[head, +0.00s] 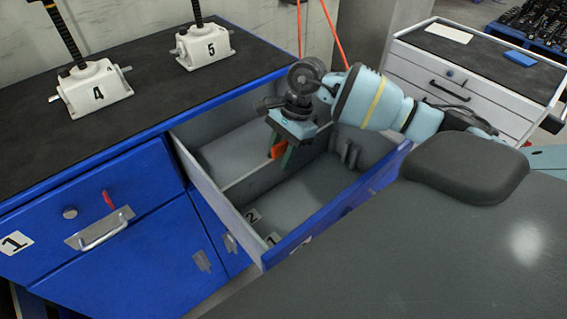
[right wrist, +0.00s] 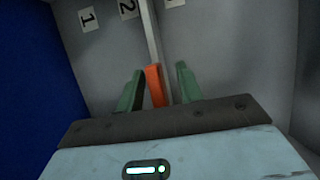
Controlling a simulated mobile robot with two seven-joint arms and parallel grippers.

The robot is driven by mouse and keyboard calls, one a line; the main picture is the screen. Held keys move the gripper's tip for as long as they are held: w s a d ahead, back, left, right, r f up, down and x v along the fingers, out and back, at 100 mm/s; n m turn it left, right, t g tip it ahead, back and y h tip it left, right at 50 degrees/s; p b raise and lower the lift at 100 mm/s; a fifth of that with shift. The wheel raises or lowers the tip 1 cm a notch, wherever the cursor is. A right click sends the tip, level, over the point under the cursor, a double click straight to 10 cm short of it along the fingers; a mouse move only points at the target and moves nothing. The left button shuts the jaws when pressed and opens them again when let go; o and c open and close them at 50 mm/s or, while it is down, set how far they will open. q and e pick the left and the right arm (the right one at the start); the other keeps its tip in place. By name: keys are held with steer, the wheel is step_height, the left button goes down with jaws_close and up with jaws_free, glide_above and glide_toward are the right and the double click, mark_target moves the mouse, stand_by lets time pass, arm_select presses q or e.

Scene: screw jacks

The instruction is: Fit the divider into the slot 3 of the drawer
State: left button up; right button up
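The drawer (head: 215,190) stands pulled out of the blue cabinet, with number labels 1 and 2 on its inner floor near one wall. The divider (head: 246,174), a thin light strip with an orange tab (head: 278,150), stands across the drawer. In the right wrist view the divider (right wrist: 150,35) runs between label 2 (right wrist: 128,8) and a third, cut-off label (right wrist: 175,3). I cannot tell whether its end sits in a slot. My right gripper (head: 284,155) reaches down into the drawer. Its green fingers (right wrist: 159,90) stand apart on both sides of the orange tab, with a gap showing on the right. My left gripper is out of view.
White screw jacks marked 4 (head: 95,88) and 5 (head: 205,46) stand on the dark cabinet top (head: 150,85). A closed blue drawer (head: 75,210) labelled 1 is at left. A white drawer cart (head: 480,75) stands at the back right. The drawer's front compartment looks empty.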

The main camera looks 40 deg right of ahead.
jaws_close()
stand_by(0.5)
step_height(320, 180, up, 28)
stand_by(0.7)
